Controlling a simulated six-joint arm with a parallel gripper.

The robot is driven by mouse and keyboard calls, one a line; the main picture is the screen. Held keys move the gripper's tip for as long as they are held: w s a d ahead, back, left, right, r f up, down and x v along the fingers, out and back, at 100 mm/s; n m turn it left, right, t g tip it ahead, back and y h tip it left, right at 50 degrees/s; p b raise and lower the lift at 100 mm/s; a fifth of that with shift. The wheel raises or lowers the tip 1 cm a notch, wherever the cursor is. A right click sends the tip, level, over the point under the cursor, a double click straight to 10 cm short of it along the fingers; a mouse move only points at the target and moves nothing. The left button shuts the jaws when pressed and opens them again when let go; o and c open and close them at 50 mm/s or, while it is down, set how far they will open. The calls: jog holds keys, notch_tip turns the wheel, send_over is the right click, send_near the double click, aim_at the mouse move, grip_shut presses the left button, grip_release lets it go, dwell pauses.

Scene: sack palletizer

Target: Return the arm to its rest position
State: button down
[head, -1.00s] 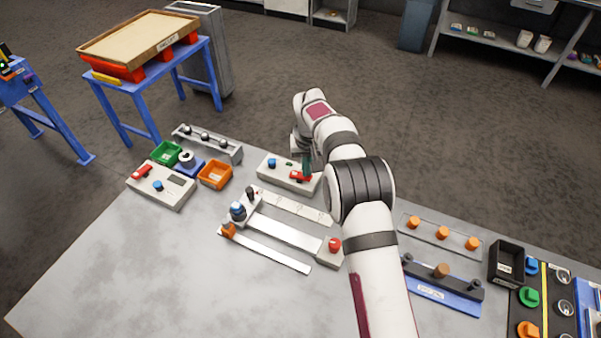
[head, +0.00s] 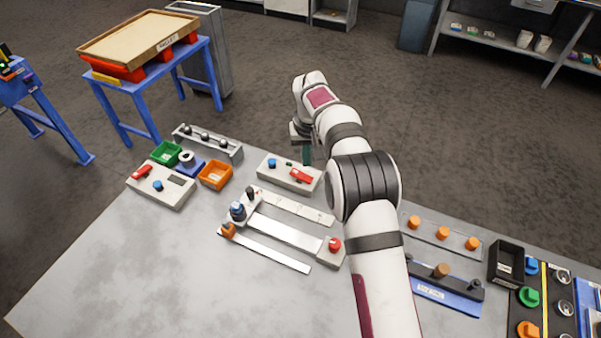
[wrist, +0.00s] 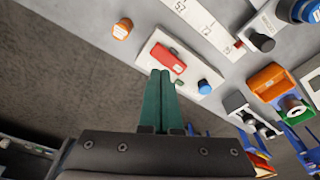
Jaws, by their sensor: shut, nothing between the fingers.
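My gripper (head: 307,155) shows in the head view at the end of my white arm, above the back edge of the table near a white control box. In the wrist view its two green fingers (wrist: 161,100) are pressed together with nothing between them. The white control box (head: 290,172) carries a red lever (head: 301,175) and a blue button (head: 272,163). In the wrist view the red lever (wrist: 166,58) and the blue button (wrist: 204,87) lie just beyond the fingertips, apart from them. My arm partly hides the table's right half.
A slide fixture (head: 285,233) lies mid-table. Green (head: 166,153) and orange (head: 215,175) bins stand at left. A blue stand (head: 150,85) with a pallet tray is behind. A black bin (head: 506,262) and a row of orange knobs (head: 443,232) are at right. The front-left table is clear.

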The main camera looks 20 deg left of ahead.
notch_tip(320, 180, up, 3)
jog(key=shift+f, duration=0.2)
jog(key=s+d+r+m, duration=0.2)
jog(key=s+d+r, duration=0.15)
jog(key=d, duration=0.25)
jog(key=s+d+r+m+g, duration=0.1)
jog(key=s+d+r+m, duration=0.15)
jog(key=d+r, duration=0.35)
jog(key=s+d+r+m, duration=0.1)
jog(key=s+d+r, duration=0.25)
jog(key=d, duration=0.35)
jog(key=s+d+f+m, duration=0.1)
jog(key=s+d+m, duration=0.2)
jog(key=s, duration=1)
jog(key=s+d+f+m+y, duration=0.1)
jog(key=s+d+f+m, duration=0.1)
jog(key=s+d, duration=0.5)
jog(key=s+m, duration=0.1)
jog(key=s, duration=0.4)
jog(key=shift+s+f+g, duration=0.15)
jog(key=shift+s+g, duration=0.2)
jog(key=shift+g, duration=0.05)
